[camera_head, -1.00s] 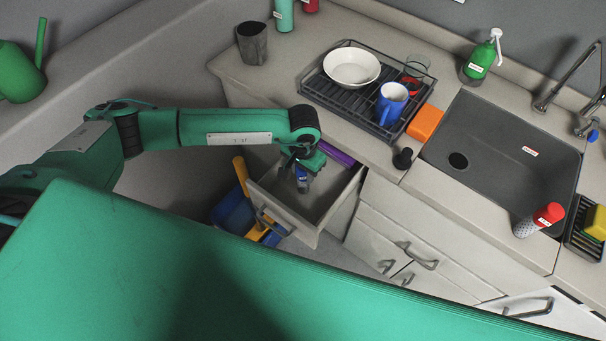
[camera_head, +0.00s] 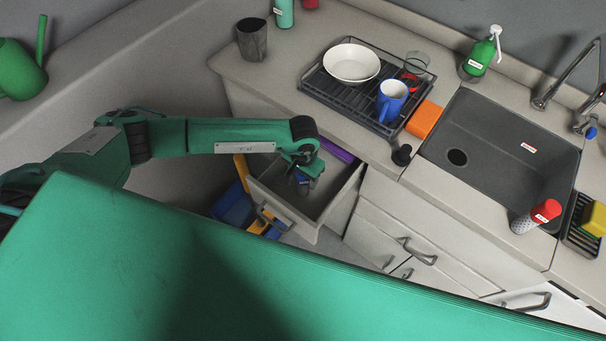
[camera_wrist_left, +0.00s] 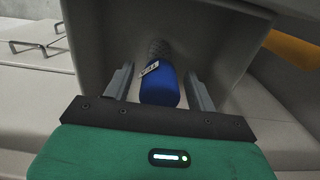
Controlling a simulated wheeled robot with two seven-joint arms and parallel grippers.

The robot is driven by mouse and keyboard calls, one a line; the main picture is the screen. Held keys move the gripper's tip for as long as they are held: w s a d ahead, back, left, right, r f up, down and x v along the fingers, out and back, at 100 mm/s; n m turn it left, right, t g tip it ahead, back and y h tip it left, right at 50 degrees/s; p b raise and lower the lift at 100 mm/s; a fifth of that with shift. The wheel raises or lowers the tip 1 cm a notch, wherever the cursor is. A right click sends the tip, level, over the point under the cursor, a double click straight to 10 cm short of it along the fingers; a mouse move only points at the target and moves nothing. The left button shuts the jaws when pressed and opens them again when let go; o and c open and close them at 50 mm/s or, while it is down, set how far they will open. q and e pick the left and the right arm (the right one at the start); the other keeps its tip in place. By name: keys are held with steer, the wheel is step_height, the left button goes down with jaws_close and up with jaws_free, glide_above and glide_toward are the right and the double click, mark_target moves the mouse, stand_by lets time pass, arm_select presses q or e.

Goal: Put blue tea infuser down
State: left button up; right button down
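The blue tea infuser (camera_wrist_left: 158,86) is inside the open drawer (camera_wrist_left: 95,40), with its blue end towards my left gripper and a grey mesh-like end beyond. It carries a small white label. My left gripper (camera_wrist_left: 159,88) has its fingers apart on either side of the infuser, with a narrow gap showing on each side. In the head view my left gripper (camera_head: 303,184) reaches down into the drawer (camera_head: 342,200), and only a little blue shows there. Whether the infuser touches the drawer floor is hard to tell. My right gripper is not in view.
A purple item (camera_head: 337,150) lies at the drawer's back. A dish rack (camera_head: 312,86) with a white bowl (camera_head: 351,63) and blue mug (camera_head: 391,101) stands on the counter. Blue and yellow items (camera_head: 236,207) are left of the drawer. The sink (camera_head: 500,145) is right.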

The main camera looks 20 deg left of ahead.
arm_select(q)
steer(key=shift+r, duration=0.3)
step_height(320, 180, up, 11)
steer(key=b, duration=0.4)
steer(key=shift+f, duration=0.2)
steer(key=shift+r, duration=0.55)
